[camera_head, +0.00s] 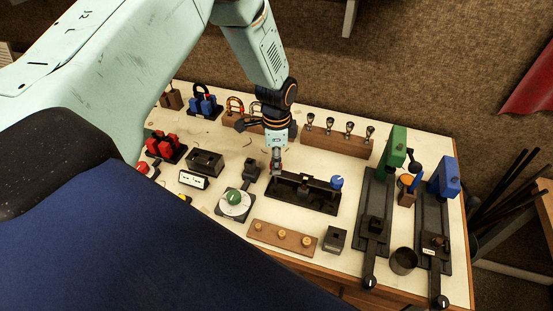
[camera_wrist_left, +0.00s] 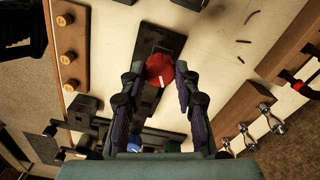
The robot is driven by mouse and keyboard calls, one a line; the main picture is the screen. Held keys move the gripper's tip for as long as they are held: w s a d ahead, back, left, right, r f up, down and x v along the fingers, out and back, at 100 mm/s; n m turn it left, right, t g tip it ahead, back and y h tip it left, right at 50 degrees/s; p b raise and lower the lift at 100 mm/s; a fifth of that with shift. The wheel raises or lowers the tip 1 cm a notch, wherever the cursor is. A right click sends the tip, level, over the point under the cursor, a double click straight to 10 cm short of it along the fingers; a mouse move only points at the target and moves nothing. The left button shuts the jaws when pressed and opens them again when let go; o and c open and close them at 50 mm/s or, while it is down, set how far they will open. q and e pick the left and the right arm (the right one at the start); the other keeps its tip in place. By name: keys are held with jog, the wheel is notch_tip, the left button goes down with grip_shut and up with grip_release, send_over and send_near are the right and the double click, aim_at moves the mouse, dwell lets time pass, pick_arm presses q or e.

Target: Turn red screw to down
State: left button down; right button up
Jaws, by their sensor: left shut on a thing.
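My left gripper (camera_head: 277,163) reaches down to the left end of a long black fixture (camera_head: 300,194) on the bench. A short white mark shows on the screw's head, on the side toward the wrist. In the head view, the gripper mostly hides the red screw. A blue screw (camera_head: 337,182) stands at the fixture's right end; a bit of blue (camera_wrist_left: 134,146) shows between the fingers in the wrist view. My right gripper is not in view.
A wooden strip with brass knobs (camera_head: 282,237) lies in front. A green dial (camera_head: 233,199) sits left. A wooden block with several metal pieces (camera_head: 335,140) stands behind. Green (camera_head: 394,147) and blue (camera_head: 444,177) upright tools stand on the right, near a dark cup (camera_head: 403,261).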

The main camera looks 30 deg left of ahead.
pick_arm(q)
jog(key=n, duration=0.5)
jog(key=shift+w+n, duration=0.1)
jog(key=shift+n, duration=0.2)
jog(key=n, duration=0.6)
jog(key=shift+a, duration=0.1)
jog(key=n, duration=0.5)
jog(key=shift+n, duration=0.4)
jog(key=n, duration=1.1)
jog(key=shift+n, duration=0.3)
jog(key=n, duration=0.6)
jog(key=shift+n, duration=0.3)
jog(key=n, duration=0.5)
jog(key=shift+r, duration=0.1)
jog(key=n, duration=0.5)
jog(key=shift+n, duration=0.4)
